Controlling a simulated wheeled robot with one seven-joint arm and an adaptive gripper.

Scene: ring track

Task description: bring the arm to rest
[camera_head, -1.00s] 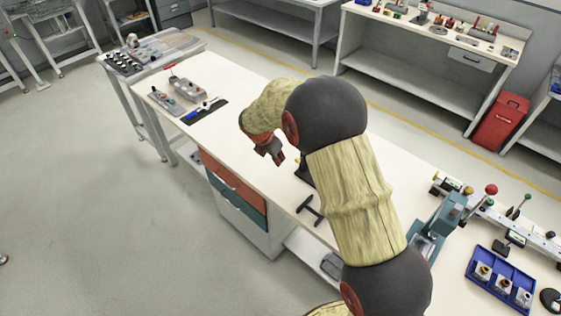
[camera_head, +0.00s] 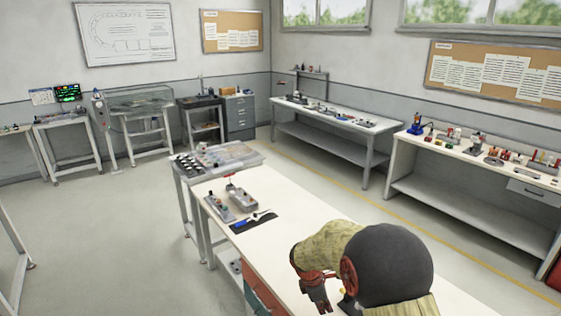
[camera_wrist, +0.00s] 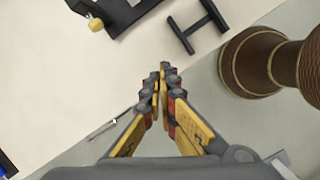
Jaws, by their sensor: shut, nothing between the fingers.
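My arm shows in the head view with wood-patterned links and a dark round joint. My gripper (camera_head: 318,301) hangs from it over the front edge of the long white bench (camera_head: 287,202). In the wrist view my gripper (camera_wrist: 163,72) has its yellow and grey fingers together, with nothing between them. It is above the bench edge, apart from the things on the bench. A black H-shaped piece (camera_wrist: 197,24) lies on the bench beyond the fingertips. A dark fixture with a yellow knob (camera_wrist: 96,24) is at the upper left.
On the bench's far end are a grey tray (camera_head: 241,199) and a dark mat with a blue-handled tool (camera_head: 252,220). A side table (camera_head: 222,157) adjoins that end. Another workbench (camera_head: 470,162) stands at right. Open floor (camera_head: 130,230) lies left of the bench.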

